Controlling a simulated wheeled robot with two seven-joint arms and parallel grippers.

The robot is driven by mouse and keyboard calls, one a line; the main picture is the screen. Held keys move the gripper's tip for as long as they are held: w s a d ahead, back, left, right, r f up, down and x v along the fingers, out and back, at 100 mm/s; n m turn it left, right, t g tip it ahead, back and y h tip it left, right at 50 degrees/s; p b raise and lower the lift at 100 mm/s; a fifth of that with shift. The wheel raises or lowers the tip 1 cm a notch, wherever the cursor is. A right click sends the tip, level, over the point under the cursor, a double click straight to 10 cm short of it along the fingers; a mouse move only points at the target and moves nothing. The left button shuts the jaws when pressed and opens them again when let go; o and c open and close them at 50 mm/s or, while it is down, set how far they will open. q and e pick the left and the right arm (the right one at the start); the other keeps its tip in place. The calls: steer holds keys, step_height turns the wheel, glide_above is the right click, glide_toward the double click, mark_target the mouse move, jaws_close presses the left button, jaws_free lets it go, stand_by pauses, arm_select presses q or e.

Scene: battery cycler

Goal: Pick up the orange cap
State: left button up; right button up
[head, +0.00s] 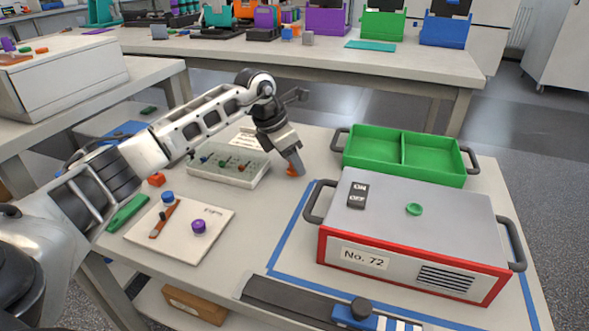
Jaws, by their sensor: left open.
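The orange cap (291,172) is on the table just right of the clear-sided tray, mostly hidden by my left gripper (295,168). My left gripper points down at the cap, with its fingertips at the cap's level. The jaws are open; whether they touch the cap cannot be told. My right gripper is not in view.
The tray (229,178) with small coloured parts lies left of the gripper. A grey and red box marked No. 72 (409,238) and a green two-part bin (375,152) stand to the right. A white board (190,246) with blue and purple caps lies front left.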

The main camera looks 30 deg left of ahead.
arm_select(q)
jaws_close()
steer(key=shift+r, duration=0.1)
